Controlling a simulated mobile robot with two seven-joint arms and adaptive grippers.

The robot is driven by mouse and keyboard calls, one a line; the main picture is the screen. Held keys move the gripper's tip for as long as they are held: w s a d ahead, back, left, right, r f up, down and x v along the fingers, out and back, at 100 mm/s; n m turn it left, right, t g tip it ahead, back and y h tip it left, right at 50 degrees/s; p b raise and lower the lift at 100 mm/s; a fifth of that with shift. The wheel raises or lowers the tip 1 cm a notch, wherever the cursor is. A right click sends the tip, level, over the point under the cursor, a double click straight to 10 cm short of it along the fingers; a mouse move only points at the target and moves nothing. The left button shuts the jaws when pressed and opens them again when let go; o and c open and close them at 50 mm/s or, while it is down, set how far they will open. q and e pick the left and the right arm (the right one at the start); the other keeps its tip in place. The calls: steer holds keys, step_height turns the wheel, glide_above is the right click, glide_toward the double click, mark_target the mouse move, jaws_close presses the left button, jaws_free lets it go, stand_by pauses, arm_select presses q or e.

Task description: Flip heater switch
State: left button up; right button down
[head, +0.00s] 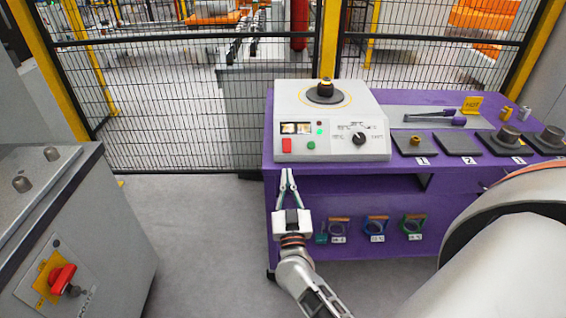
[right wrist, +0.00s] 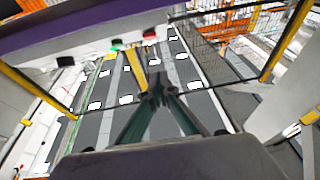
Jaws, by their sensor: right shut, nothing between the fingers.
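The heater is a white box (head: 325,106) on the purple table, with a round black plate on top. In the right wrist view the closed fingertips (right wrist: 156,93) sit below small red and green parts at the panel edge. My left gripper is not in view.
A grey cabinet with a red rotary switch (head: 62,279) stands at the left. A mesh fence closes the back.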

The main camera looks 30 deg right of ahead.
mark_target(288, 154)
steer(key=shift+s+d+m+g+h, duration=0.15)
steer(key=shift+d+m+g+h, duration=0.15)
steer(key=shift+m+h, duration=0.25)
steer(key=w+d, duration=0.2)
steer(key=w, duration=0.1)
steer(key=w+d+b, duration=0.1)
steer(key=w, duration=0.2)
steer(key=w+d, duration=0.2)
steer(key=w, duration=0.1)
steer(key=shift+w+d+r, duration=0.1)
steer(key=shift+w+d, duration=0.15)
steer(key=shift+d, duration=0.1)
steer(key=shift+w+d+f, duration=0.1)
steer(key=shift+w+f, duration=0.05)
steer(key=shift+f, duration=0.1)
steer(key=shift+w, duration=0.1)
